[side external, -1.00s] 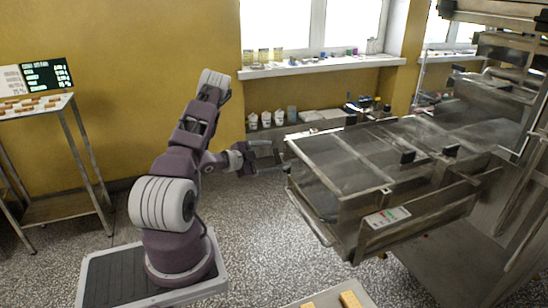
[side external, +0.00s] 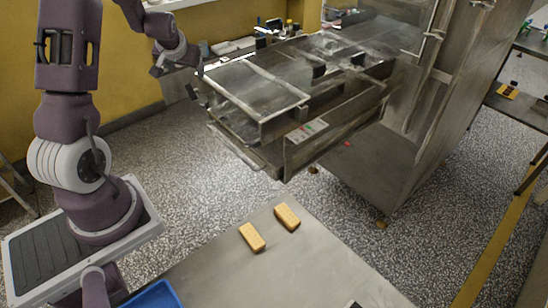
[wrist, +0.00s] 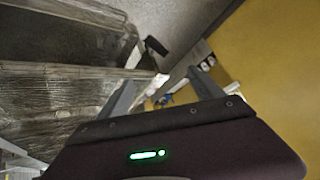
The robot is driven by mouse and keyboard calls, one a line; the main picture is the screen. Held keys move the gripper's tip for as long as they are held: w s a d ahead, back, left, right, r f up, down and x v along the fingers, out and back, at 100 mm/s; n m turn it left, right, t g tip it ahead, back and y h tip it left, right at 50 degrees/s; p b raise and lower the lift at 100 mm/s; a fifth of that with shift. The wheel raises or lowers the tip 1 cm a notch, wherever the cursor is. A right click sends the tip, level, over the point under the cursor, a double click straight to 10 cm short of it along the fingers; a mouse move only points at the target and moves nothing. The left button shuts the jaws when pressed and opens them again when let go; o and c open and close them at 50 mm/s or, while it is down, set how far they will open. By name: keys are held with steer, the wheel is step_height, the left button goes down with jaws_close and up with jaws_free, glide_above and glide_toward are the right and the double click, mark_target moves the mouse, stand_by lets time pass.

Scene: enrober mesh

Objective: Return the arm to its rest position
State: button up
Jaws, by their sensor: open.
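My gripper (side external: 182,68) hangs at the left end of the steel enrober (side external: 420,90), close beside the mesh frame (side external: 262,80). Whether it touches the frame cannot be told from the side. In the wrist view its two grey fingers (wrist: 163,80) are spread apart with nothing held between them. The mesh (wrist: 60,95) fills the left of the wrist view, next to the left finger. The upper part of my arm is cut off by the top edge of the side view.
A steel table (side external: 285,265) in front holds two yellow biscuit-like blocks (side external: 252,237) and a blue tray (side external: 152,296). The yellow wall (side external: 135,65) stands behind. Speckled floor (side external: 190,150) is open between my base and the enrober. Another table (side external: 520,108) is at right.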

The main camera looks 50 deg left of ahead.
steer(key=d+r+m+t+h, duration=0.1)
steer(key=d+r+m+h, duration=0.1)
steer(key=d+r, duration=0.65)
steer(key=d+r+m+t+h, duration=0.1)
steer(key=d+r+h, duration=0.15)
steer(key=d, duration=1.05)
steer(key=s+d+r+m+h, duration=0.2)
steer(key=s+d+m, duration=0.3)
steer(key=s+d, duration=1.2)
steer(key=shift+s+d+r+g+h, duration=0.35)
steer(key=shift+s+d+r+g, duration=0.05)
steer(key=shift+s, duration=0.7)
